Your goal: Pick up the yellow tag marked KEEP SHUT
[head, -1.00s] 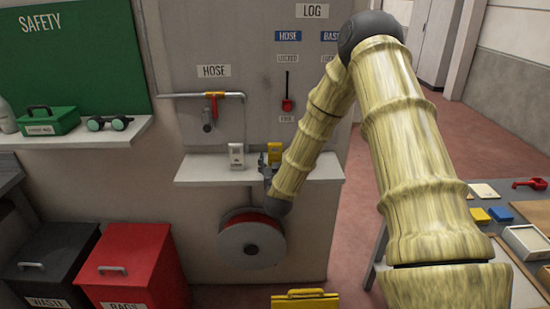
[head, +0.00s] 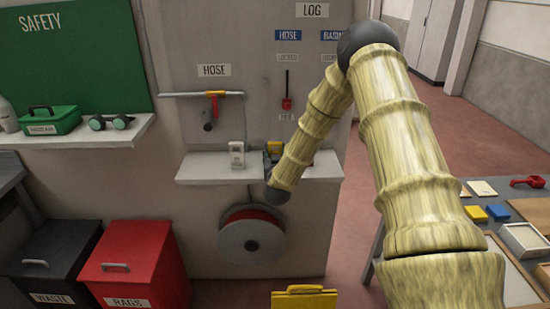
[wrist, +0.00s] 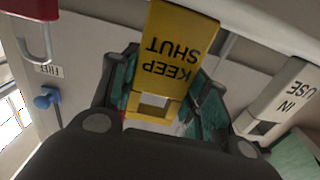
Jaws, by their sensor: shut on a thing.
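The yellow tag (wrist: 174,58) marked KEEP SHUT shows upside down in the wrist view, between the teal-padded fingers of my gripper (wrist: 160,105). My gripper is shut on its slotted end. In the head view the yellow tag (head: 275,146) shows only in part at the shelf, behind my wrist. My gripper (head: 270,163) is mostly hidden there by my own arm. I cannot tell whether the tag still touches the shelf.
A white tag (head: 237,154) marked IN USE (wrist: 285,105) stands on the white shelf (head: 205,172), left of the yellow one. A hose reel (head: 251,238) hangs below. A red padlock (wrist: 35,12) shows in the wrist view. A pipe with a red valve (head: 212,103) is above.

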